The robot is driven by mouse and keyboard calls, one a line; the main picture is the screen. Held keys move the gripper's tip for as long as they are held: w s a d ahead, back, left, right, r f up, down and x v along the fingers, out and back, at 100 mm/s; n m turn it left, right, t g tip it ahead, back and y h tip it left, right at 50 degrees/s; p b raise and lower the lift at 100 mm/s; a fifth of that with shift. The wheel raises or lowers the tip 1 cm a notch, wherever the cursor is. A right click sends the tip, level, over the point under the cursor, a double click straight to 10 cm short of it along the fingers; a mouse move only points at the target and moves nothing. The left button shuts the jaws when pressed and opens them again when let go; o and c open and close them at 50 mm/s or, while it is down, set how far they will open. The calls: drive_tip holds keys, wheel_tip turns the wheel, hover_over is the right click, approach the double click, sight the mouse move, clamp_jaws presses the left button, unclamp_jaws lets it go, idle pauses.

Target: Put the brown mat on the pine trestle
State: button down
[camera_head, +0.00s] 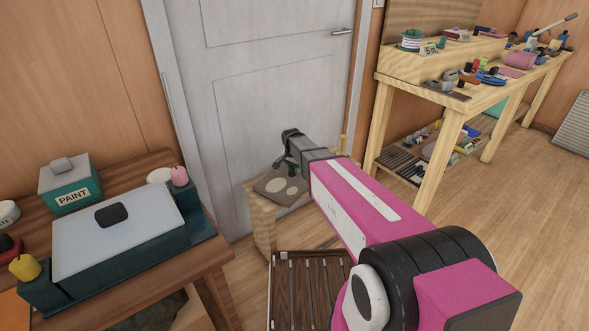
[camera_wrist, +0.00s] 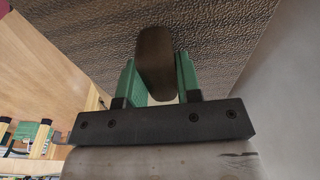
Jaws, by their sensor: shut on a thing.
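The brown mat (camera_head: 268,187), a flat dark square with pale round patches, shows in the head view at the top of a light wooden stand, which looks like the pine trestle (camera_head: 264,222). In the wrist view, the mat's ribbed brown surface (camera_wrist: 225,45) fills the top. My gripper (camera_head: 287,164) is over the mat, and its green fingers (camera_wrist: 157,80) are shut on the mat's dark rounded grip. I cannot tell whether the mat rests on the stand or is held just above it. My arm hides the stand's right side.
A grey door (camera_head: 265,90) stands close behind. A dark slatted crate (camera_head: 285,262) is in front of the stand. A brown table (camera_head: 214,252) with a paint tin (camera_head: 70,190) and a lidded box (camera_head: 115,235) is at left. A loaded pine workbench (camera_head: 400,95) is at right.

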drive_tip(key=shift+f, duration=0.3)
drive_tip(key=c, duration=0.7)
unclamp_jaws()
drive_tip(key=r, duration=0.7)
drive_tip(key=s+r, duration=0.1)
drive_tip(key=r, duration=0.2)
drive_tip(key=shift+a+r, duration=0.3)
drive_tip(key=shift+a, duration=0.1)
